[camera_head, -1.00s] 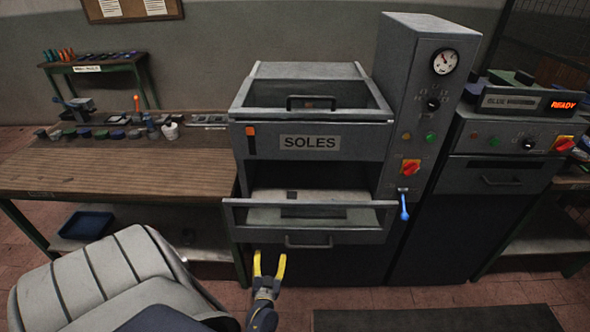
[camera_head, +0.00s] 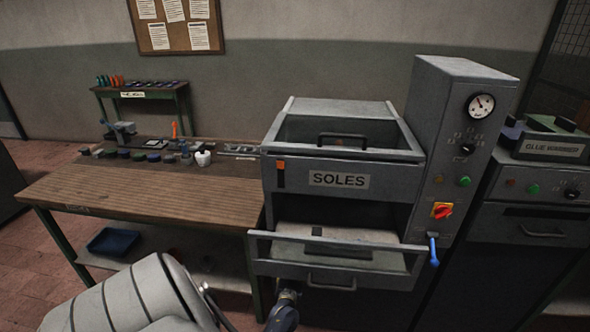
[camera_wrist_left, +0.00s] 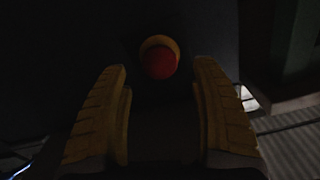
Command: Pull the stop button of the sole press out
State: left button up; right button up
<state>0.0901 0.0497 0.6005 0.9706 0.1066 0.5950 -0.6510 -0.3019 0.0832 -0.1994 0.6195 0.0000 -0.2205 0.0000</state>
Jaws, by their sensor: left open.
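The sole press (camera_head: 338,180) is a grey machine with a "SOLES" label, standing right of the workbench in the head view. Its stop button (camera_wrist_left: 158,63) is a round red knob with a yellow surround in the left wrist view. My left gripper (camera_wrist_left: 161,78) is open, with its yellow fingers on either side of the line to the button. The button appears just beyond the fingertips; I cannot tell if they touch it. My right gripper is not in view.
The press's front drawer (camera_head: 330,281) and its handle stick out above my left wrist. A red rotary switch (camera_head: 441,211) and a blue lever (camera_head: 433,250) are on the right column. A wooden workbench (camera_head: 140,194) with small items stands left. A glue machine (camera_head: 545,185) stands right.

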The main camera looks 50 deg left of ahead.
pick_arm(q)
jog(key=shift+x, duration=1.9)
grip_shut()
